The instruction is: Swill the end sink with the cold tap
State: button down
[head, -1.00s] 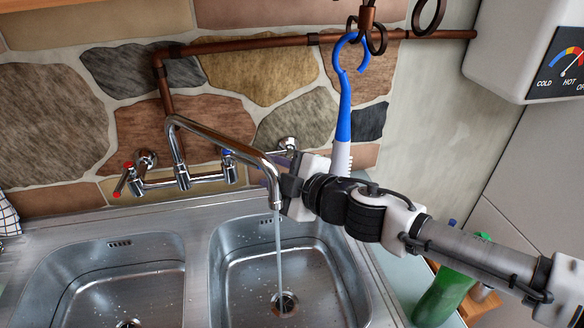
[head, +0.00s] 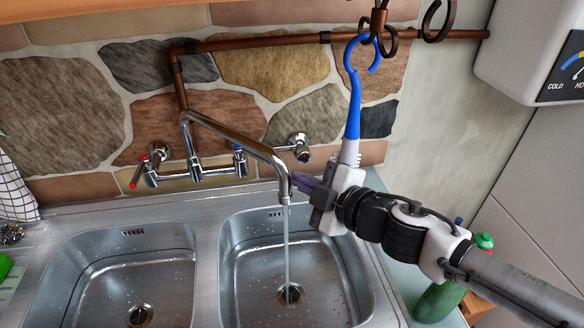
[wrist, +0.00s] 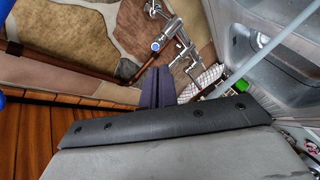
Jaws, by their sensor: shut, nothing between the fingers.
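Water falls in a thin stream (head: 287,245) from the chrome spout (head: 240,143) into the right-hand sink (head: 258,262), reaching its drain. The stream is narrow and steady. The blue-marked cold tap (head: 240,160) is right of the spout's base; the red-marked tap (head: 139,172) is left of it. My gripper (head: 303,181) is shut and empty, its purple fingers just right of the spout's end in the head view. In the wrist view the fingers (wrist: 157,86) point towards the blue-marked tap (wrist: 155,47), with a gap in the picture. I cannot tell the distance.
The left-hand sink (head: 95,262) is alongside. A blue-and-white brush (head: 353,105) hangs from a hook behind my gripper. A green bottle (head: 440,298) stands right of the sinks. A copper pipe (head: 270,42) crosses the stone wall. A checked cloth (head: 15,190) hangs far left.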

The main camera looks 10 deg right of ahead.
aim_at(239, 152)
jog(key=k+l, duration=0.1)
jog(key=k, duration=0.85)
